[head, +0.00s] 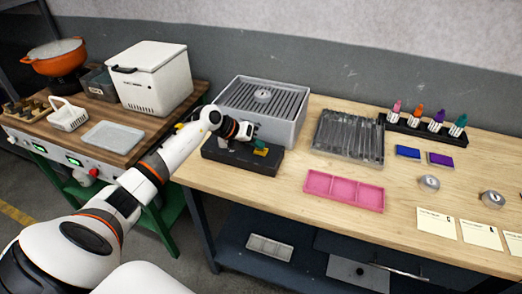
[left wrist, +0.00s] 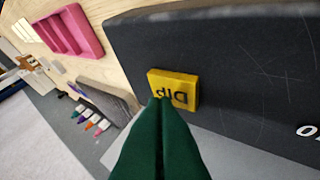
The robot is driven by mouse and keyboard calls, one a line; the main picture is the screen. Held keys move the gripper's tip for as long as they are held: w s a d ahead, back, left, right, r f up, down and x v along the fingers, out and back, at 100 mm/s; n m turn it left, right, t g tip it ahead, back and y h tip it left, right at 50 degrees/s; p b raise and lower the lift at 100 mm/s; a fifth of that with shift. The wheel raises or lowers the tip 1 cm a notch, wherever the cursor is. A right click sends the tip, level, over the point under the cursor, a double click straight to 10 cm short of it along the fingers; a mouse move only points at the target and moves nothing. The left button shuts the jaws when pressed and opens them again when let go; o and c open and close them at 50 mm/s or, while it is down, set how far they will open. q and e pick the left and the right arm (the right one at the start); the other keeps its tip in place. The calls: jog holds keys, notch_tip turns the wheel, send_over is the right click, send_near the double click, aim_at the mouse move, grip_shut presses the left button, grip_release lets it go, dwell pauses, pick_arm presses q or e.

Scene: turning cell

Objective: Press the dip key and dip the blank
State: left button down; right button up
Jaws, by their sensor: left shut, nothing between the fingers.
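The yellow dip key (head: 261,151) sits on a black control box (head: 225,157) at the front left of the wooden bench. In the left wrist view the key (left wrist: 180,77) shows its "Dip" lettering upside down. My left gripper (head: 250,138) is over the box beside the key. Its green fingers (left wrist: 159,101) are shut and empty, with the tips at the key's edge; I cannot tell whether they touch it. A round metal piece (head: 263,95) lies on the slatted top of a grey tank (head: 285,131); I cannot tell if it is the blank. My right gripper is out of view.
A clear ribbed tray (head: 348,137) and a pink tray (head: 343,191) lie right of the box. Colored bottles in a black rack (head: 400,125), small pads, metal tins (head: 429,182) and cards (head: 437,224) are farther right. A white cooler (head: 150,78) stands on the left bench.

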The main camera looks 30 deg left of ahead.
aim_at(257, 151)
pick_arm(q)
jog(key=shift+f+b, duration=0.35)
jog(key=shift+f, duration=0.1)
dwell(0.3)
dwell(0.3)
jog(key=shift+r+p, duration=0.7)
jog(key=shift+r, duration=0.2)
jog(key=shift+r+p, duration=1.9)
jog(key=shift+r, duration=0.65)
jog(key=shift+f, duration=0.1)
